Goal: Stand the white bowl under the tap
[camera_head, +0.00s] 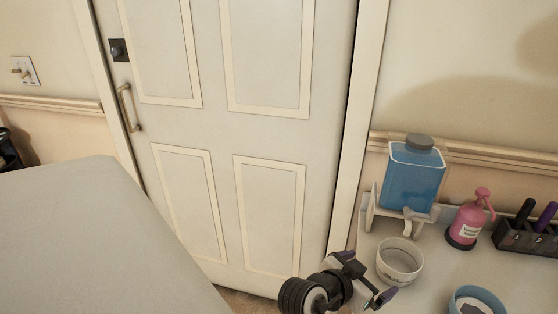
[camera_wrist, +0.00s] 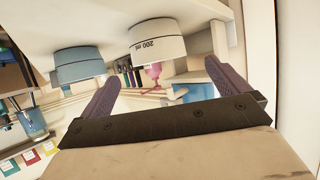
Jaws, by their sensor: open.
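The white bowl (camera_head: 400,264) stands upright on the counter, just in front of the white tap (camera_head: 411,218) of a blue-filled tank (camera_head: 413,180). The tank rests on a white stand (camera_head: 374,212). My gripper (camera_head: 368,279) is open and empty, at the left of the bowl and close to it. In the wrist view the white bowl (camera_wrist: 158,45), marked 200 ml, shows beyond my spread purple fingers (camera_wrist: 162,88), and I see no contact. Whether the bowl is directly below the tap's outlet is hard to tell.
A blue bowl (camera_head: 477,301) stands nearer, at the right of the white one. A pink pump bottle (camera_head: 466,224) and a dark rack (camera_head: 528,236) with pens stand at the right. A door (camera_head: 230,130) is behind, and a grey surface (camera_head: 95,245) lies left.

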